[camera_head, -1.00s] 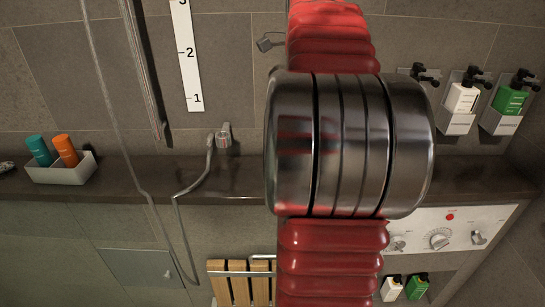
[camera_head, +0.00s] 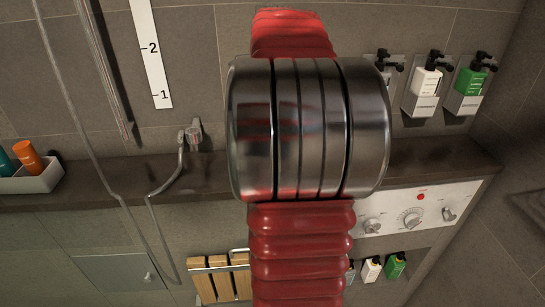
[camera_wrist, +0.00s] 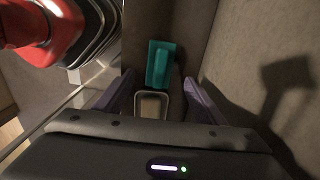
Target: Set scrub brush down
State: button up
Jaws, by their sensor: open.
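In the wrist view, a teal block-shaped thing (camera_wrist: 160,64), which looks like the scrub brush, lies beyond my gripper (camera_wrist: 160,97). My two purple fingers are apart, and the teal thing is ahead of the gap between them, held by neither. A small pale-rimmed, tan-filled rectangular thing (camera_wrist: 152,106) sits nearer, in line with the gap; I cannot tell whether it touches the teal thing. In the head view my arm fills the middle, and neither gripper nor brush can be made out.
A dark ledge (camera_head: 100,195) runs along the tiled wall. A tray of bottles (camera_head: 38,182) stands at its left end. Dispensers (camera_head: 425,85) hang at right above a control panel (camera_head: 400,222). A hose (camera_head: 117,193) hangs left, and a slatted wooden seat (camera_head: 222,284) is below.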

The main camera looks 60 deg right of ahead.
jog(key=shift+f, duration=1.1)
jog(key=shift+w+a+f, duration=0.1)
jog(key=shift+f, duration=2.5)
jog(key=shift+c, duration=0.5)
jog(key=c, duration=1.2)
jog(key=shift+o, duration=0.2)
jog(key=shift+r, duration=0.1)
notch_tip(320, 180, up, 10)
jog(key=shift+f, duration=0.1)
